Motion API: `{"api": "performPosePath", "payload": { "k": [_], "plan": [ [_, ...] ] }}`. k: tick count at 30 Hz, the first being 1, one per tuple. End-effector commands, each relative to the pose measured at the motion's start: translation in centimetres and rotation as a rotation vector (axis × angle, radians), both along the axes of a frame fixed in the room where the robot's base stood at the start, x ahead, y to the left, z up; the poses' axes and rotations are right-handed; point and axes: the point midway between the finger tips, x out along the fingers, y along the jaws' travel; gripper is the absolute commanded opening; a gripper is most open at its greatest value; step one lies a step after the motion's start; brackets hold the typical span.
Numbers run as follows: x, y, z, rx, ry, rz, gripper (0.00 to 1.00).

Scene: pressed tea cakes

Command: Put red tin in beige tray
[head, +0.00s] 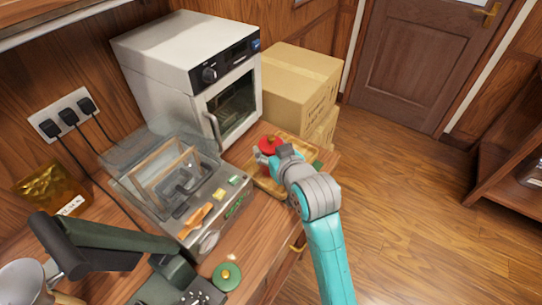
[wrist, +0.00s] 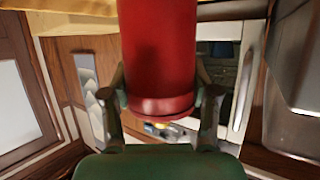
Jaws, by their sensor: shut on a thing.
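The red tin (head: 269,144) shows over the far left part of the beige tray (head: 262,182), near the right end of the counter. My gripper (head: 268,154) is shut on the tin. In the wrist view the tin (wrist: 158,50) stands between the two fingers of my gripper (wrist: 160,88), with a finger on each side. My arm and gripper hide part of the tray and the tin's lower part in the head view. I cannot tell whether the tin touches the tray floor.
A white oven (head: 190,55) stands behind the tray to the left, with cardboard boxes (head: 300,85) beside it. A machine with a clear cover (head: 160,165) is left of the tray. A green lid (head: 227,276) lies on the counter in front. Open floor (head: 420,200) lies to the right.

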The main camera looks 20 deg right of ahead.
Motion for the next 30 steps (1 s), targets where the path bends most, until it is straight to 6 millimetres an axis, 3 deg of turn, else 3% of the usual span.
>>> {"api": "performPosePath", "payload": {
  "k": [6, 18, 19, 22, 30],
  "plan": [
    [-0.1, 0.0, -2.6, 0.000, 0.003, 0.000, 0.22],
    [0.0, 0.0, -2.9, 0.000, 0.001, 0.000, 0.22],
    [0.0, 0.0, -3.0, 0.000, 0.001, 0.000, 0.62],
    [0.0, 0.0, -2.9, 0.000, 0.001, 0.000, 0.85],
    [0.0, 0.0, -2.9, 0.000, 0.001, 0.000, 0.85]
  ]
}}
